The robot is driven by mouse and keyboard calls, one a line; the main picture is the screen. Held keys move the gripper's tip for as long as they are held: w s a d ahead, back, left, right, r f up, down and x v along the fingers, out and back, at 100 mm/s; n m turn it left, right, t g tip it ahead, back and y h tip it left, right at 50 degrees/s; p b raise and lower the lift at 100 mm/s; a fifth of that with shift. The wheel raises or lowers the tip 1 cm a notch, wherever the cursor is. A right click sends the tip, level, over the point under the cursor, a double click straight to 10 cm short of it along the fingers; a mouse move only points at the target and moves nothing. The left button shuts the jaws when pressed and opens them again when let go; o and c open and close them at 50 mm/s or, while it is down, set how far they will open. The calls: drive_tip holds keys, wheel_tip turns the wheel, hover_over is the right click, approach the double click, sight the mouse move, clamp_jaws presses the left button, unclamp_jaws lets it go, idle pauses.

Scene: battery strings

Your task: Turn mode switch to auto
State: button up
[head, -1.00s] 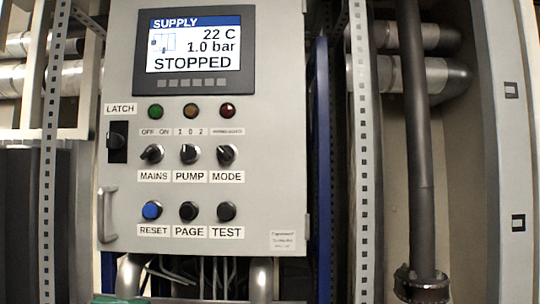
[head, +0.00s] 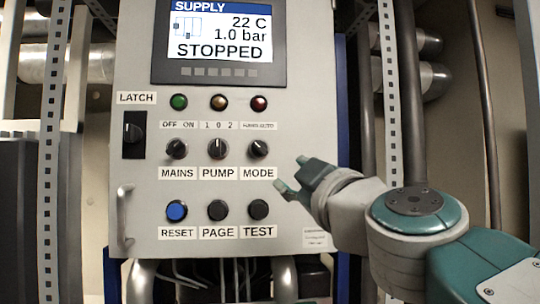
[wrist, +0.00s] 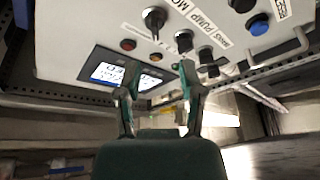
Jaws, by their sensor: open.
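The mode switch (head: 258,149) is a black rotary knob on the grey cabinet panel (head: 300,120), above the MODE label. Its pointer appears to lean to the upper left. The small position label above it (head: 259,126) is too blurred to read surely. My gripper (head: 291,173) is open and empty, to the right of and slightly below the knob, apart from it in the picture. In the wrist view the picture is turned over; the mode switch (wrist: 154,19) lies beyond the open fingers of my gripper (wrist: 155,82).
The PUMP knob (head: 217,148) and MAINS knob (head: 177,149) sit left of the mode switch. The RESET (head: 176,210), PAGE (head: 217,210) and TEST (head: 258,210) buttons are below. The display (head: 219,37) reads STOPPED. A slotted metal post (head: 390,80) stands at the right.

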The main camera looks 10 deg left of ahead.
sight(261, 150)
drive_tip(key=x, duration=0.4)
drive_tip(key=r+x, duration=0.1)
drive_tip(key=x, duration=0.6)
drive_tip(key=shift+a+r, duration=0.25)
drive_tip(key=shift+a, duration=0.1)
clamp_jaws()
